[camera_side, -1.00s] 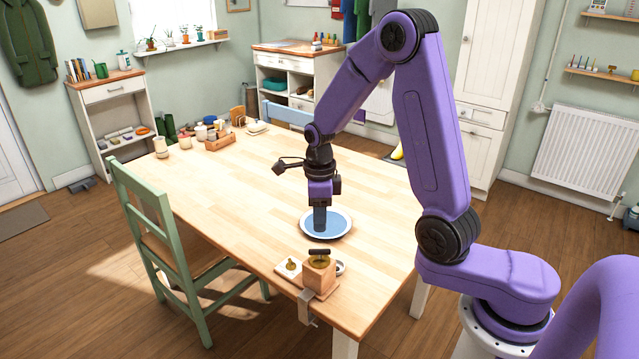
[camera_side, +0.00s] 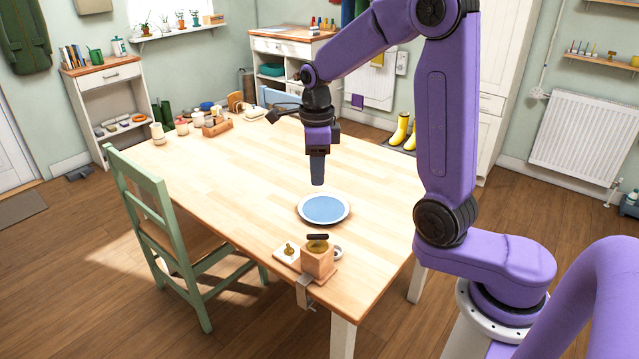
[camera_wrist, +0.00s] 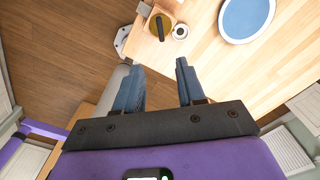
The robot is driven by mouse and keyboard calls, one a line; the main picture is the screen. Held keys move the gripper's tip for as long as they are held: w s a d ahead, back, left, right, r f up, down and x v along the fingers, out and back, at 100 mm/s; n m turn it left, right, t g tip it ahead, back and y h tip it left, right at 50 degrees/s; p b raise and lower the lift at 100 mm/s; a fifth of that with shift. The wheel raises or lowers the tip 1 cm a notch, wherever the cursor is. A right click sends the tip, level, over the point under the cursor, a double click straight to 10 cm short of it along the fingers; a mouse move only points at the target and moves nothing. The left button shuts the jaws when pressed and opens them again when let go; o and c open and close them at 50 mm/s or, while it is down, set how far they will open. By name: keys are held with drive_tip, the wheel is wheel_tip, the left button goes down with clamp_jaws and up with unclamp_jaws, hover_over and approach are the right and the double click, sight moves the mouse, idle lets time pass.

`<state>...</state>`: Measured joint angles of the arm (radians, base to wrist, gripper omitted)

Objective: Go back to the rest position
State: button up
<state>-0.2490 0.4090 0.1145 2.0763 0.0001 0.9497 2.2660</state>
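My gripper (camera_side: 317,180) hangs above the table, pointing down, behind the blue plate with the pale rim (camera_side: 323,208) in the side view. In the wrist view its two blue fingers (camera_wrist: 160,66) stand apart with nothing between them. The plate shows at the top right of the wrist view (camera_wrist: 247,16), empty and clear of the fingers. A wooden block (camera_side: 319,262) with a dark-handled brass piece (camera_side: 318,243) on it is clamped at the table's near edge. It also shows at the top of the wrist view (camera_wrist: 174,8).
A white tile with a small brass piece (camera_side: 288,252) and a small round cup (camera_side: 337,252) flank the block. Jars and a wooden caddy (camera_side: 216,127) stand at the table's far left end. A green chair (camera_side: 150,200) is at the left side. The middle tabletop (camera_side: 230,180) is clear.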

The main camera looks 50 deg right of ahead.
drive_tip(key=s+a+n, duration=0.8)
drive_tip(key=s+n, duration=0.1)
drive_tip(key=n, duration=1.2)
drive_tip(key=s+d+n, duration=0.1)
drive_tip(key=s+n, duration=1.5)
drive_tip(key=n, duration=0.3)
drive_tip(key=shift+s+d, duration=0.15)
drive_tip(key=shift+s, duration=0.2)
